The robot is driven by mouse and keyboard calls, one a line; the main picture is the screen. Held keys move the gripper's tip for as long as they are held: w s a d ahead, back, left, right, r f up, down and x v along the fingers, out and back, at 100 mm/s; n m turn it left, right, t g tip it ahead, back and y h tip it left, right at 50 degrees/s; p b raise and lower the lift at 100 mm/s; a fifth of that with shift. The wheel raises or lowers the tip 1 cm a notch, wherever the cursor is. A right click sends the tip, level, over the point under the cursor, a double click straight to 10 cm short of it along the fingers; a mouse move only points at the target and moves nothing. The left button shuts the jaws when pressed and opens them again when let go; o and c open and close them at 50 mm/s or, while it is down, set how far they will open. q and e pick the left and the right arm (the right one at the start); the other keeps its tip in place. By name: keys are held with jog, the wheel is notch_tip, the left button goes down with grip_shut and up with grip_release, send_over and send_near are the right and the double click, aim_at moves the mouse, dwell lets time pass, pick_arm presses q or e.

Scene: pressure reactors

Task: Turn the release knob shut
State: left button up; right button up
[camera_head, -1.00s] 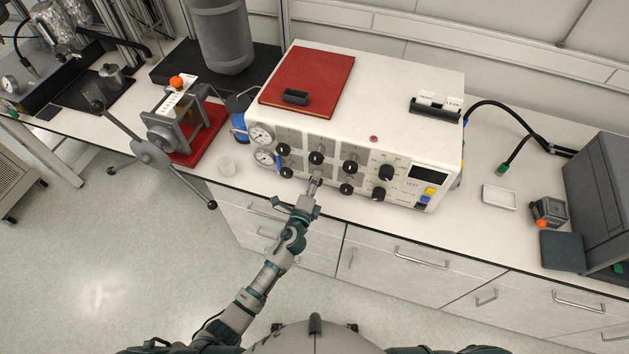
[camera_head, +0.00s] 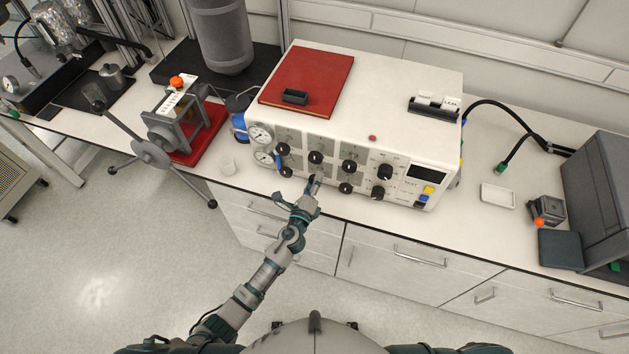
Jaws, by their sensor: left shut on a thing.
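The white control unit (camera_head: 400,100) stands on the bench with black knobs and two gauges on its front panel. My left gripper (camera_head: 315,182) is at the lower row of the panel, shut on a small knob that its fingers mostly hide. The knob's pointer and label cannot be made out. A black knob (camera_head: 316,157) sits just above my fingers, and another black knob (camera_head: 346,188) is close to their right. My right gripper is not in view.
A red binder (camera_head: 318,75) lies on the unit's top. A white tray (camera_head: 498,195) lies on the right. The bench strip before the unit is narrow.

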pick_arm(q)
jog(key=shift+s+f, duration=0.15)
jog(key=shift+f, duration=0.3)
jog(key=o, duration=1.1)
jog(key=shift+o, duration=0.2)
jog(key=shift+d+r, duration=0.1)
jog(key=shift+r, duration=0.05)
jog(key=shift+r, duration=0.1)
jog(key=v, duration=1.1)
jog(key=shift+s, duration=0.35)
